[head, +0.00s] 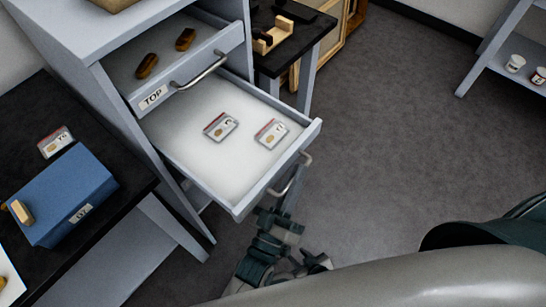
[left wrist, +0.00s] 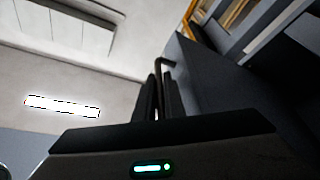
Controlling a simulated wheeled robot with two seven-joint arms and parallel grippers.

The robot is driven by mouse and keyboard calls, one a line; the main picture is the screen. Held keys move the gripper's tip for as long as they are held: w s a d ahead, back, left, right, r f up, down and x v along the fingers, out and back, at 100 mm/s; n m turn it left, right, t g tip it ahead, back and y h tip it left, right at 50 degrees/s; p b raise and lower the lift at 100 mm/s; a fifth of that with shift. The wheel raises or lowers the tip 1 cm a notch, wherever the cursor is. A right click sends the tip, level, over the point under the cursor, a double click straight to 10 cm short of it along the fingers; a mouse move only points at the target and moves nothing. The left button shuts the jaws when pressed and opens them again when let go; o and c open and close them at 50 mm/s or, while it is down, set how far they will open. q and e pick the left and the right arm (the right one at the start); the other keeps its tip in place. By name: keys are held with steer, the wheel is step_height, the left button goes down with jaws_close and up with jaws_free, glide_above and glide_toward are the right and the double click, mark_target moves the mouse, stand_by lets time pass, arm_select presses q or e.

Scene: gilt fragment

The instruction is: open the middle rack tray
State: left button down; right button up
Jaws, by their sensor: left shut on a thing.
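The rack (head: 115,35) is a grey cabinet with pull-out trays. Its middle tray (head: 185,155) is pulled well out, and two small labelled packets (head: 221,127) (head: 271,133) lie in its white inside. My left gripper (head: 285,205) is at the front of this tray, shut on its curved metal handle (head: 304,163). In the left wrist view the two dark fingers (left wrist: 158,98) close around the handle bar (left wrist: 166,63). The top tray (head: 125,75), labelled TOP, is partly out above and holds two brown oblong things (head: 147,66). I cannot make out my right gripper.
A black bench (head: 115,215) at left carries a blue box (head: 70,195) and a labelled packet (head: 56,142). A dark table (head: 315,30) with a wooden piece stands behind the rack. A shelf (head: 490,70) with cups is at upper right. The grey floor between is clear.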

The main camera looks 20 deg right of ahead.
arm_select(q)
steer(key=s+d, duration=0.2)
steer(key=s, duration=0.1)
stand_by(0.4)
steer(key=c, duration=2.1)
jaws_free()
